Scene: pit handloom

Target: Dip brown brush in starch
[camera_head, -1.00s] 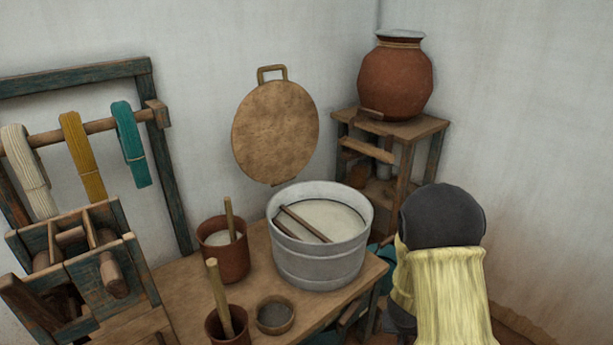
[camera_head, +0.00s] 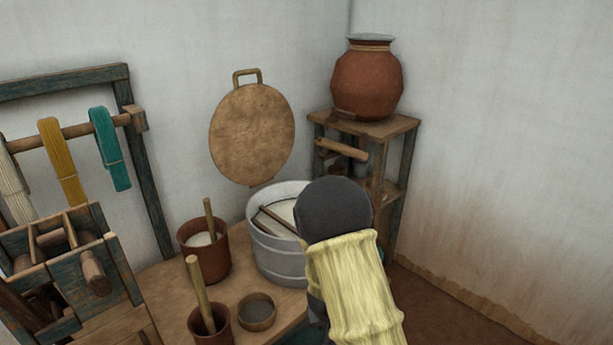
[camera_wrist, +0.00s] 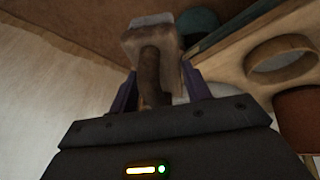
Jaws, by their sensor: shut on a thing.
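My gripper (camera_wrist: 157,84) shows in the wrist view with its purple fingers shut on the brown handle of a brush (camera_wrist: 151,72). The brush has a wooden block (camera_wrist: 148,42) at its far end with a paler edge. In the head view my arm hides the gripper and brush. A grey metal tub (camera_head: 276,258) holds whitish liquid with sticks across it, its right side hidden by my arm. A red-brown pot (camera_head: 206,258) left of it also holds whitish stuff and a stick. I cannot tell which holds the starch.
A wooden table (camera_head: 160,290) carries the pots, a small round bowl (camera_head: 257,312) and a front pot (camera_head: 210,332) with a stick. A loom frame stands left. A shelf (camera_head: 385,127) with a clay jar (camera_head: 367,80) stands behind. Floor at right is clear.

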